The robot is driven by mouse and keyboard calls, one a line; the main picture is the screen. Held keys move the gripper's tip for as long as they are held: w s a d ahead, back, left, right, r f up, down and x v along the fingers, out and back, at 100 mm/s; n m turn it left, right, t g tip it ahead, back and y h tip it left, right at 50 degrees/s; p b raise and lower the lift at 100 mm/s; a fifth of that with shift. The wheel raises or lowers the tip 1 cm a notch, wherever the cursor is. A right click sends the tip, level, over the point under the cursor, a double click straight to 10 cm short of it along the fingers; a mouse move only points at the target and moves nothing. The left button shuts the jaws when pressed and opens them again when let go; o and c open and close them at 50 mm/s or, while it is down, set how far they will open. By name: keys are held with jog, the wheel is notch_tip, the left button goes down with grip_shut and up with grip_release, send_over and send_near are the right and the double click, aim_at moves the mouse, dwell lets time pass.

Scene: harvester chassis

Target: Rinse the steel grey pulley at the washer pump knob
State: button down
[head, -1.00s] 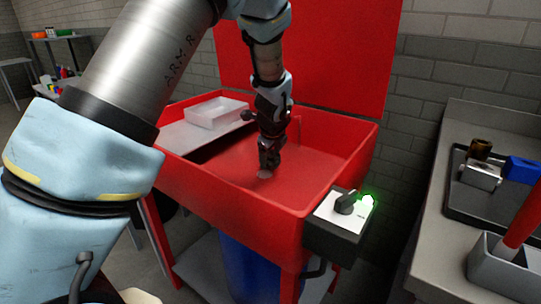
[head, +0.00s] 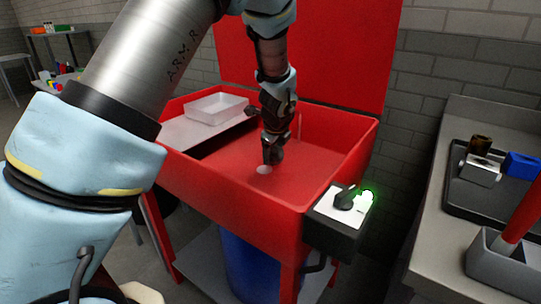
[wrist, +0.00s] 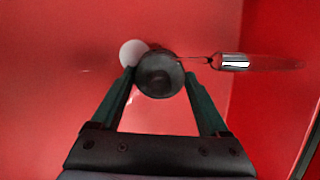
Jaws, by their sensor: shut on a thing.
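My gripper (head: 272,160) reaches down into the red washer basin (head: 320,165). In the wrist view its two fingers are shut on a dark grey round pulley (wrist: 160,75), gripped at its sides, with its round face toward the camera. A thin metal spout (wrist: 232,62) points at the pulley from the right, and a fine line, perhaps water, runs between them. The black washer pump knob (head: 346,199) sits on a white-faced box at the basin's front right corner. A green light (head: 367,196) glows beside it.
A pale round spot (wrist: 132,53) shows on the basin floor by the pulley. A white tray (head: 215,108) stands on the grey shelf at the basin's left. A bench (head: 430,235) at right holds a dark tray (head: 458,200) with metal, brown and blue parts.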

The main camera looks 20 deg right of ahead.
jog(key=shift+w+a, duration=0.2)
jog(key=shift+a, duration=0.25)
jog(key=shift+d, duration=0.15)
jog(key=shift+s+d, duration=0.2)
jog(key=shift+d, duration=0.2)
jog(key=shift+s, duration=0.25)
jog(key=shift+s+a+b, duration=0.5)
jog(key=shift+s+b, duration=0.05)
jog(key=shift+s, duration=0.6)
jog(key=shift+s+a+b, duration=0.45)
jog(key=shift+s+b, duration=0.15)
jog(key=shift+s, duration=0.55)
jog(key=shift+s+a+b, duration=0.5)
jog(key=shift+s+b, duration=0.05)
jog(key=shift+s, duration=0.6)
